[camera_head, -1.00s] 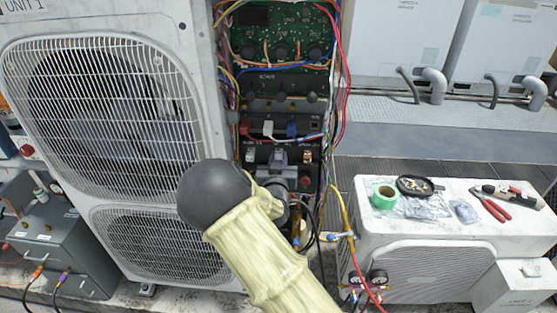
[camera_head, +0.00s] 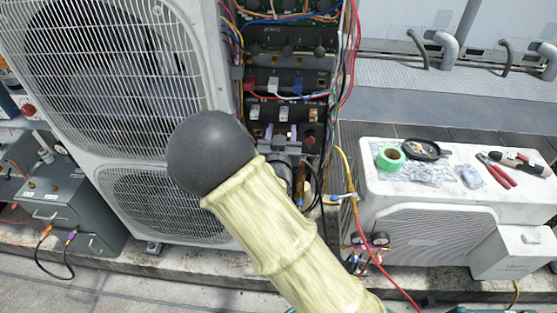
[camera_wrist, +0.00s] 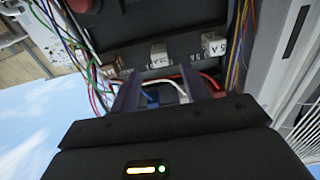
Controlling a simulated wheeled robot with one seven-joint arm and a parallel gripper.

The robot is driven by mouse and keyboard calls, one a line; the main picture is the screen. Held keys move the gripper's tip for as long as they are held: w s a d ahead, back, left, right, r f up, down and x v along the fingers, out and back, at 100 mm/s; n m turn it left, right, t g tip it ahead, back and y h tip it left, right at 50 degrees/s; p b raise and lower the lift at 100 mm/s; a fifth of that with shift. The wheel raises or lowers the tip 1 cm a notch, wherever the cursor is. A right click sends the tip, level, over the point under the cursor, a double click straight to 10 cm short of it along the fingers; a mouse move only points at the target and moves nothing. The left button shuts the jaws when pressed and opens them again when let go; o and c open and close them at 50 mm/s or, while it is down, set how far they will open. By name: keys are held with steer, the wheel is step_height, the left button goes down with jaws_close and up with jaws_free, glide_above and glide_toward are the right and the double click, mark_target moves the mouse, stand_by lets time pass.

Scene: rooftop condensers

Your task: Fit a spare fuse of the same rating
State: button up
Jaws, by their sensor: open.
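My gripper (camera_head: 291,133) is open in front of the opened electrical compartment of the tall condenser, just below a row of small light blocks. Its two purple fingers also show in the wrist view (camera_wrist: 160,90), apart, with nothing clearly held between them. In the wrist view a pale block marked 5A (camera_wrist: 213,46) and a second pale block (camera_wrist: 158,53) sit on the dark panel beyond the fingertips. In the head view these light blocks (camera_head: 283,113) are too small to read.
The low white unit (camera_head: 428,191) at right also bears green tape (camera_head: 390,157), clear plastic bags (camera_head: 470,177) and red-handled pliers (camera_head: 499,174). Loose coloured wires (camera_head: 350,60) hang along the compartment's sides. Gauges (camera_head: 372,239) with hoses stand below.

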steer(key=s+b, duration=0.1)
steer(key=s, duration=0.9)
steer(key=shift+s+a+b, duration=0.15)
steer(key=shift+s+b, duration=0.1)
steer(key=shift+b, duration=0.05)
steer(key=shift+w, duration=0.1)
steer(key=d+f+m+g+p, duration=0.1)
steer(key=d+f+g+p, duration=0.25)
steer(key=d+g, duration=0.45)
steer(key=s+d+r+n+g+p, duration=0.1)
steer(key=s+d+r+g+p, duration=0.1)
steer(key=s+d+r+g, duration=0.2)
steer(key=s+d+g, duration=0.3)
steer(key=s+d, duration=0.3)
steer(key=s, duration=0.3)
steer(key=shift+s+d+r+y, duration=0.15)
steer(key=shift+s+r+y, duration=0.05)
steer(key=shift+y, duration=0.1)
steer(key=shift+c, duration=0.4)
